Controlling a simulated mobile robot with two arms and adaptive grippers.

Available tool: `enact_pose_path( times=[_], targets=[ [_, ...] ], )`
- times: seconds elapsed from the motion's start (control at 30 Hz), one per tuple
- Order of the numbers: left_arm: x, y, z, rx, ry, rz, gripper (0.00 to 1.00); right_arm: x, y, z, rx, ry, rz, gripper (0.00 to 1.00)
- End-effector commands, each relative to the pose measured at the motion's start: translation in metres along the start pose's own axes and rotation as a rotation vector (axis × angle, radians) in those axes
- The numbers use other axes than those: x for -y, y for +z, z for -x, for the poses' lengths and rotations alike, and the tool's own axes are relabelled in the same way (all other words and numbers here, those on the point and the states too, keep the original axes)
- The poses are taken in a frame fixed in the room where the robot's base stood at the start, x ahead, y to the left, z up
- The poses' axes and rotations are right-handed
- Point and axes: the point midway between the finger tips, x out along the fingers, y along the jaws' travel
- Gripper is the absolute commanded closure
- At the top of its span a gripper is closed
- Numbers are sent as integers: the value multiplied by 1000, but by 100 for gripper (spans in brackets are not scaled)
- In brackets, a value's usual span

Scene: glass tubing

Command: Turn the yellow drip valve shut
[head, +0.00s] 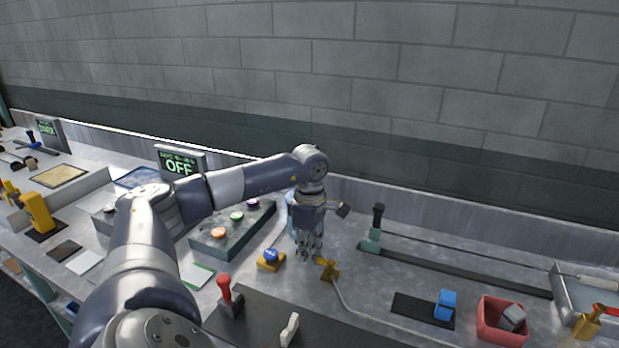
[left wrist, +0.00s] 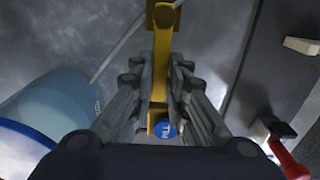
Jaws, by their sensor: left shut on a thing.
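The yellow drip valve (head: 328,271) stands on the bench, a thin pale tube running from it to the lower right. In the left wrist view, its yellow lever (left wrist: 162,50) lies lengthwise between the fingers. My left gripper (head: 309,254) points down just left of the valve body and is shut on the lever. It also shows in the left wrist view (left wrist: 161,80). The fingers hide most of the lever in the head view. My right gripper is out of view.
A blue button (head: 271,255) on a yellow base stands left of the gripper; its label in the left wrist view seems to read FILL. A translucent blue vessel (left wrist: 55,108) is close beside the gripper. A red-handled lever (head: 225,288) stands in front.

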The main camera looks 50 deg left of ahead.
Motion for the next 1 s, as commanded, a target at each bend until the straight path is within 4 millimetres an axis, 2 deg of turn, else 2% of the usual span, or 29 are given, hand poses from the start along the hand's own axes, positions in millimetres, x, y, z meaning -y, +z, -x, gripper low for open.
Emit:
enact_pose_path(
  times=[0.03,0.1,0.13,0.43,0.53,0.67,1.0],
  targets=[
    [-1,0,2,1,5,-2,83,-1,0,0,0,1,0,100],
    [-1,0,2,1,5,-1,67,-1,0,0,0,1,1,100],
    [-1,0,2,1,5,-1,65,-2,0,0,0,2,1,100],
    [0,0,1,0,2,-1,65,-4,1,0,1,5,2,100],
    [-1,0,7,1,4,-1,65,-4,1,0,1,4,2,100],
    [-2,0,26,3,8,0,65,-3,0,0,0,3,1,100],
    [-2,1,97,4,7,-1,65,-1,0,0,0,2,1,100]
  ],
)
